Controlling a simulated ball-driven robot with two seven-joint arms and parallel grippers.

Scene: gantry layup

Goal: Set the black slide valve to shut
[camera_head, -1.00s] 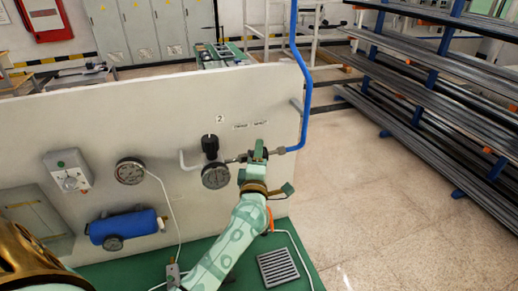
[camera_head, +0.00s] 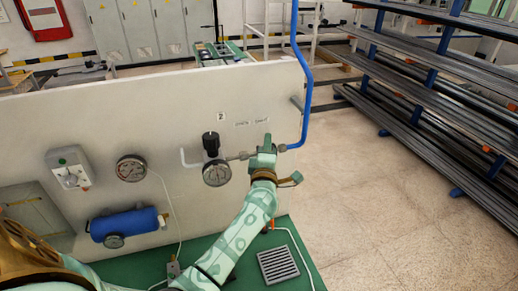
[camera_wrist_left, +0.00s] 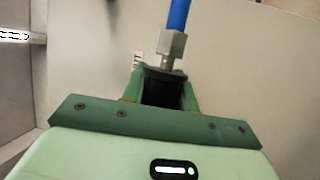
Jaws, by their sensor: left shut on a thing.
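My left gripper (camera_head: 264,152) is at the upright grey panel (camera_head: 165,105), on the pipe line right of the round gauge and below two small labels. It is shut on the black slide valve (camera_wrist_left: 163,90), which shows as a dark block between the green jaws in the left wrist view. In the head view the jaws hide the valve. A metal fitting (camera_wrist_left: 170,47) and a blue hose (camera_wrist_left: 178,14) lead away just beyond the jaws. The label text is too small to read. My right gripper is not in view.
A pressure gauge (camera_head: 217,173) and a black knob (camera_head: 210,142) sit left of the gripper. A blue pipe (camera_head: 306,95) rises at the panel's right edge. A blue cylinder (camera_head: 124,227) is lower left. A grate (camera_head: 278,266) lies on the green base. Floor at right is clear.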

